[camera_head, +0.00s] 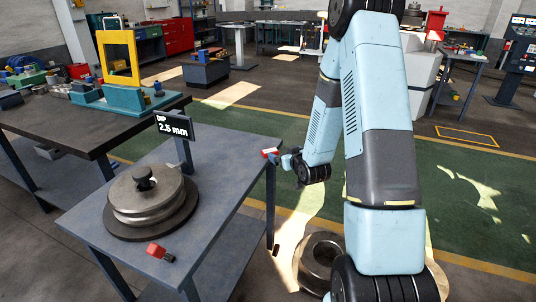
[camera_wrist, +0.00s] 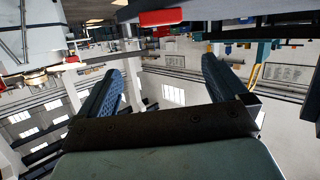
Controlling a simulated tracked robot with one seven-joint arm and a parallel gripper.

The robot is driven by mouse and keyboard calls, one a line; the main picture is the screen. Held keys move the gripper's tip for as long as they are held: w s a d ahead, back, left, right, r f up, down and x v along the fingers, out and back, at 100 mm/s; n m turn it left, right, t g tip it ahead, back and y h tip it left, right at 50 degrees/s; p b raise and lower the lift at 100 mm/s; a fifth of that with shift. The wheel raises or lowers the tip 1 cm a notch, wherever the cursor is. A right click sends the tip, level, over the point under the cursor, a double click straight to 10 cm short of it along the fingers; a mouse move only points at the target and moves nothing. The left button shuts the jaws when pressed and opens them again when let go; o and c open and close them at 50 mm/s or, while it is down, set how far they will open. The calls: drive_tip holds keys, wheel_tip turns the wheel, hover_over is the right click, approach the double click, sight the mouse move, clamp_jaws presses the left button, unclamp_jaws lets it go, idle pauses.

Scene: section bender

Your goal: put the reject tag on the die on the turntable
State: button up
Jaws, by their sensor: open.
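The die (camera_head: 146,190) is a stack of round steel discs with a black knob on top. It sits on the dark round turntable (camera_head: 118,228) on the grey table. A small red piece with a grey end (camera_head: 158,250) lies at the table's front. Another red piece (camera_head: 269,152) shows at the table's right edge, and a red block shows in the wrist view (camera_wrist: 160,17). I cannot tell which red piece is the reject tag. My gripper (camera_head: 285,158) is beside that right edge, right of the die. Its fingers are apart and empty in the wrist view (camera_wrist: 160,72).
A sign reading "DIP 2.5 mm" (camera_head: 175,125) stands on a post behind the die. A dark bench (camera_head: 60,125) with a yellow frame (camera_head: 118,58) adjoins at the left. A steel ring (camera_head: 318,262) is low beside the table. Green floor is open at the right.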

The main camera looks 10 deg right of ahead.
drive_tip(key=t, duration=0.1)
approach(270, 150)
drive_tip(key=shift+m, duration=0.4)
drive_tip(key=shift+x, duration=5.1)
drive_tip(key=shift+f, duration=0.2)
drive_tip(key=shift+c, duration=0.4)
drive_tip(key=c, duration=1)
